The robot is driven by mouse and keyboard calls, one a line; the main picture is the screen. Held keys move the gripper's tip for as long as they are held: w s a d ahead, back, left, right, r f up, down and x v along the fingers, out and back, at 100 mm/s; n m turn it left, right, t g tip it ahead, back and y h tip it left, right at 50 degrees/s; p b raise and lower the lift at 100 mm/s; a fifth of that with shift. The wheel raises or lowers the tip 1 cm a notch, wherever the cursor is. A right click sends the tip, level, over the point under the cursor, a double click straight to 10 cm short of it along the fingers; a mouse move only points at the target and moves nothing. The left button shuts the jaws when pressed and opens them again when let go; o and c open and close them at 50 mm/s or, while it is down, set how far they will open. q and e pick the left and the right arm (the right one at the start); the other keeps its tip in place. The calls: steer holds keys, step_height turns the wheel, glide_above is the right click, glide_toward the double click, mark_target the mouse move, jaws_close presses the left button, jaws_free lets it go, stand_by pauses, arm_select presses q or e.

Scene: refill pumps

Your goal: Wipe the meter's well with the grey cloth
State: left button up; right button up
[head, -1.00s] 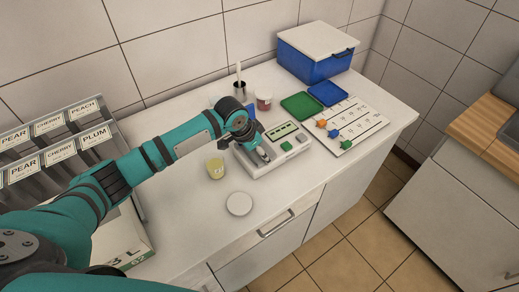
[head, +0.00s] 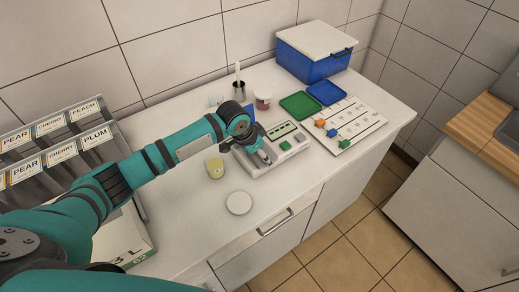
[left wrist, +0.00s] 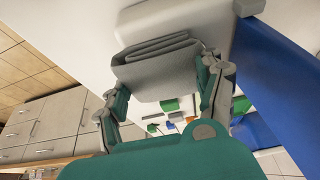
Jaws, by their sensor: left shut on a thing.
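The meter (head: 296,147) is a pale box with a dark display strip and a green button, on the white counter. My left gripper (head: 264,157) points down over the left part of the meter. In the left wrist view the gripper (left wrist: 160,82) is shut on the folded grey cloth (left wrist: 158,62), which lies across between its fingers. The meter's well does not show; the gripper and cloth cover that part. I cannot tell whether the cloth touches the well. My right gripper is in neither view.
A yellow cup (head: 215,168) and a white round disc (head: 239,203) stand left of the meter. Behind it are a reddish cup (head: 263,100) and a dark pot (head: 239,87). Green (head: 300,105) and blue (head: 328,93) trays and a marked board (head: 357,121) lie to the right.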

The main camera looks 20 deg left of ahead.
arm_select(q)
steer(key=shift+a, duration=0.15)
steer(key=shift+w+a, duration=0.35)
steer(key=shift+a, duration=0.05)
steer(key=shift+d, duration=0.1)
steer(key=shift+s+d+p, duration=0.45)
steer(key=shift+p, duration=0.35)
steer(key=shift+w+a, duration=0.2)
steer(key=shift+w+a, duration=0.2)
steer(key=shift+a, duration=0.05)
